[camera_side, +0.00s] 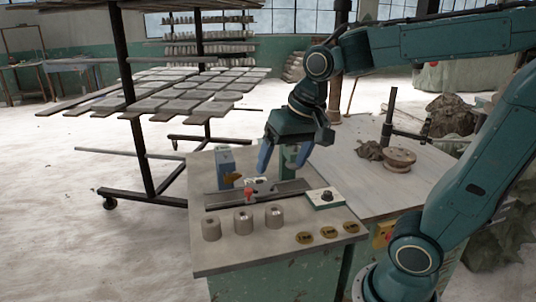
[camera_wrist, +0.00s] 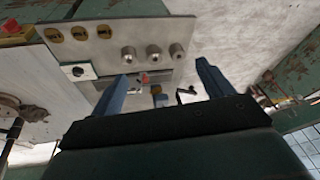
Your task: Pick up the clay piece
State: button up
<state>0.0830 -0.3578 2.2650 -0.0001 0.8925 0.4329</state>
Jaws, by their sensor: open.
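A small orange-brown piece (camera_side: 232,177) lies by the foot of a blue block (camera_side: 225,161) on the small worktable; it may be the clay piece, but I cannot tell for sure. In the wrist view a small brownish piece (camera_wrist: 156,89) shows between the fingers. A brown clay-like lump (camera_side: 370,150) also lies on the larger table at the right. My gripper (camera_side: 284,160) is open and empty, pointing down above the back part of the worktable, right of the blue block. Its two blue fingers show in the wrist view (camera_wrist: 162,72), well apart.
Three grey cylinders (camera_side: 243,222) stand along the worktable's front, with several brass discs (camera_side: 327,231) to their right. A red knob (camera_side: 249,192) rises from a dark metal strip (camera_side: 285,190). A white-topped box with a black knob (camera_side: 326,197) sits at the right. A tile rack (camera_side: 190,95) stands behind.

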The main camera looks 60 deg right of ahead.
jog(key=w+d+f+m+g, duration=0.1)
jog(key=w+d+f+m, duration=0.15)
jog(key=w, duration=0.25)
jog(key=w+d+f+m+g, duration=0.1)
jog(key=w+d+f+m, duration=0.1)
jog(key=w+f+m, duration=0.3)
jog(key=m+g, duration=0.2)
jog(key=m, duration=0.4)
send_over(243, 214)
notch_tip(243, 214, down, 9)
jog(key=shift+f, duration=0.2)
jog(key=shift+f, duration=4.3)
jog(key=shift+f, duration=0.1)
jog(key=shift+a+f, duration=0.1)
jog(key=shift+f, duration=2.4)
